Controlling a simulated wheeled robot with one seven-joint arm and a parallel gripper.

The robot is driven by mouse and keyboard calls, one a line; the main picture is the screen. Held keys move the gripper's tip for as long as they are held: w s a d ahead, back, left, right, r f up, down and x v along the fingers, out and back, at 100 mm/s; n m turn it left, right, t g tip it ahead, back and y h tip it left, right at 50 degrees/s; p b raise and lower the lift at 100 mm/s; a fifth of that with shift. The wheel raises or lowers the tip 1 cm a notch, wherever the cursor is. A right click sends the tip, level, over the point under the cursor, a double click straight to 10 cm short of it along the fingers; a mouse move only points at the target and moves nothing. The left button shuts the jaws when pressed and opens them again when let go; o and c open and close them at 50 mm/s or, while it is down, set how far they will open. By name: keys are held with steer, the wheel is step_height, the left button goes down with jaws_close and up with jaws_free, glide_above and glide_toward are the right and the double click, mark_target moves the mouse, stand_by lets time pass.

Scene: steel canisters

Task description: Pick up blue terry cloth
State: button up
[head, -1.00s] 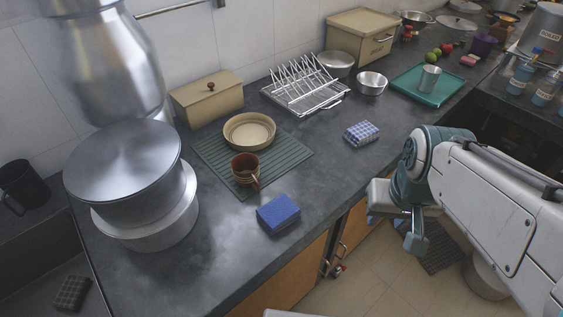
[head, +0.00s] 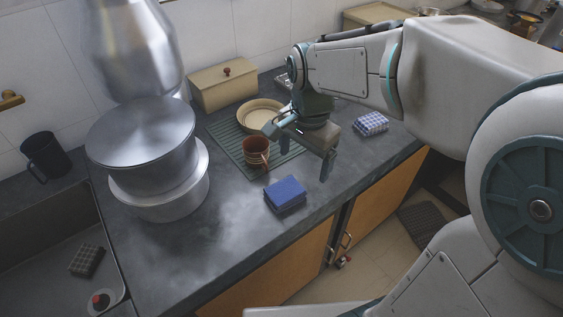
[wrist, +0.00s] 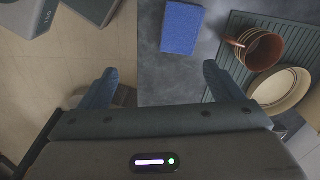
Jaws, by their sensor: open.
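The blue terry cloth (head: 285,194) is a folded block lying flat on the dark counter near its front edge. It also shows at the top middle of the wrist view (wrist: 182,27). My gripper (head: 298,158) is open and empty, above the counter and beyond the cloth in the head view. In the wrist view the fingers (wrist: 160,80) are spread wide, one over the floor and one over the counter, with the cloth ahead of them and apart from them.
A brown striped mug (head: 255,153) and a beige bowl (head: 258,113) stand on the green ribbed mat (head: 228,141) beside the cloth. A checked cloth (head: 371,123) lies to the right. Large steel pots (head: 150,150) stand to the left. Bare counter (head: 235,235) lies left of the cloth.

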steer(key=w+a+m, duration=0.2)
steer(key=a+m, duration=0.1)
steer(key=b, duration=0.1)
glide_toward(285, 189)
steer(key=shift+g, duration=0.3)
step_height(285, 189, down, 5)
steer(key=shift+w+f, duration=0.1)
step_height(285, 189, down, 5)
steer(key=shift+w+a+f+b, duration=0.1)
steer(key=shift+w+a+b, duration=0.05)
steer(key=shift+b, duration=0.2)
steer(key=c, duration=1.1)
